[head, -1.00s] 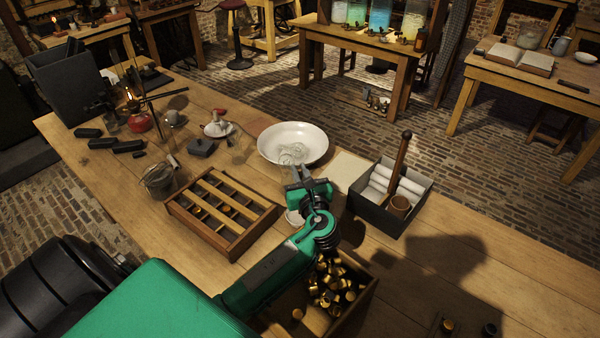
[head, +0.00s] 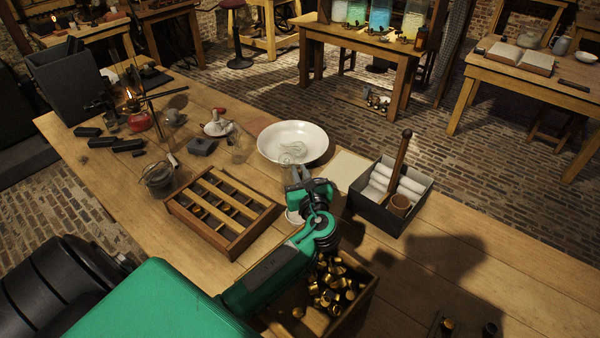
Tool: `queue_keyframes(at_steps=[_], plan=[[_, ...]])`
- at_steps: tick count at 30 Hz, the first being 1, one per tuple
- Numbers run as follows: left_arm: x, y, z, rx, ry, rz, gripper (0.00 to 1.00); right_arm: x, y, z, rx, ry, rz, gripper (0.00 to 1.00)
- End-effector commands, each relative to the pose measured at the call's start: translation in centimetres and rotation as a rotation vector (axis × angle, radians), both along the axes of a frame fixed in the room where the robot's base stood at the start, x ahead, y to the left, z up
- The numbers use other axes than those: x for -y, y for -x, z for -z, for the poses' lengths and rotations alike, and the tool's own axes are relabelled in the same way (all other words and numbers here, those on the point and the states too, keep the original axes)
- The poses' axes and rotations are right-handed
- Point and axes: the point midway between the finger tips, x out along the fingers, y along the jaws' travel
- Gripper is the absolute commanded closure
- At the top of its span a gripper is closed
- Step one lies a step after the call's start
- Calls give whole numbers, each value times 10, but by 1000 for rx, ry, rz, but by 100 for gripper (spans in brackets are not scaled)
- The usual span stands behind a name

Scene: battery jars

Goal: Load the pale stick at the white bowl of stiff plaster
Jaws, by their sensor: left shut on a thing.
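The white bowl (head: 267,147) stands on the far side of the workbench, with a pale, glossy mass (head: 292,151) inside it. My left gripper (head: 297,172) is at the bowl's near rim, its fingers pointing towards the bowl. It is shut on a thin thing, probably the pale stick, which is too small and faint to trace clearly. Whether the stick's tip touches the plaster cannot be told. My right gripper does not show.
A slatted wooden rack (head: 178,210) stands left of my arm. A box of brass caps (head: 365,297) lies under it. A dark box of white rolls (head: 376,214) stands to the right. A pale sheet (head: 349,168) lies between bowl and box. The right front bench is mostly clear.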

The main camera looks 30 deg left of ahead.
Motion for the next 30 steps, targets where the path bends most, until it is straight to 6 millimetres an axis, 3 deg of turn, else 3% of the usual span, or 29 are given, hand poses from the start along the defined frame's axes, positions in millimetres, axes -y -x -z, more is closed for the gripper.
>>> queue_keyframes(at_steps=[30], plan=[[0, 0, 3, -1, 1, 0, 100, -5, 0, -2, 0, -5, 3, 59]])
